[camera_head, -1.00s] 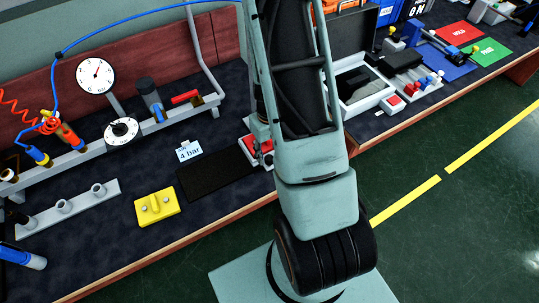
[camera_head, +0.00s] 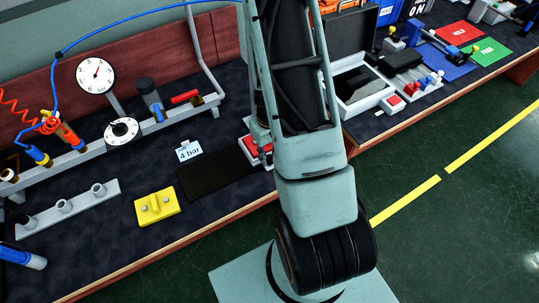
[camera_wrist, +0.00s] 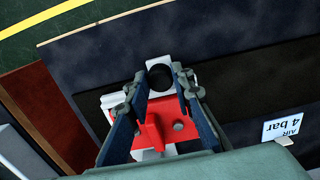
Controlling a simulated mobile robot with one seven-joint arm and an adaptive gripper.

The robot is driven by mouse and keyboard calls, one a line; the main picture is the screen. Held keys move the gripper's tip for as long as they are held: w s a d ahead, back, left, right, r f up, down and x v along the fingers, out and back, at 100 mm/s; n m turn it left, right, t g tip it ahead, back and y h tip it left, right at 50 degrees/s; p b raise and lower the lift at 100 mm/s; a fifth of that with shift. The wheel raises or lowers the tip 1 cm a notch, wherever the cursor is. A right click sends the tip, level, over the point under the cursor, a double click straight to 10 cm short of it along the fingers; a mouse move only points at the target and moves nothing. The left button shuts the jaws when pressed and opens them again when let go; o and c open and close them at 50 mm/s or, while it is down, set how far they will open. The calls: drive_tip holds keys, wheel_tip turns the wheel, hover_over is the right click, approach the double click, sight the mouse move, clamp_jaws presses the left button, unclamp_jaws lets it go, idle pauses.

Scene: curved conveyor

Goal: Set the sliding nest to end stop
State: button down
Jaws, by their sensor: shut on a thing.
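My gripper (camera_wrist: 161,78) is low over a red and pale grey fixture in the wrist view. Its two fingers stand on either side of a dark round part, at the pale end of what looks like the sliding nest (camera_wrist: 159,62), and are shut on it. A red block (camera_wrist: 152,128) with a grey round pin lies between the fingers, nearer the wrist. In the head view the red part (camera_head: 252,148) shows beside my arm, which hides most of the fixture. I cannot make out the end stop or any gap to it.
A black mat (camera_head: 215,175) and the "AIR 4 bar" card (camera_head: 189,151) lie beside the fixture. A yellow block (camera_head: 157,206) is farther left, below a rail with a dial (camera_head: 121,131). An open case (camera_head: 363,88) stands to the right. The bench's front edge is close.

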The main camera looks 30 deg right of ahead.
drive_tip(key=d+b, duration=0.1)
drive_tip(key=d, duration=0.2)
drive_tip(key=d+b, duration=0.2)
drive_tip(key=d, duration=0.1)
drive_tip(key=shift+w+d+f, duration=0.15)
drive_tip(key=shift+w+d, duration=0.05)
drive_tip(key=shift+d, duration=0.05)
drive_tip(key=shift+d+r, duration=0.2)
drive_tip(key=shift+d, duration=0.3)
drive_tip(key=c, duration=1.7)
unclamp_jaws()
drive_tip(key=shift+d, duration=0.1)
drive_tip(key=shift+s, duration=0.1)
wheel_tip(320, 180, up, 12)
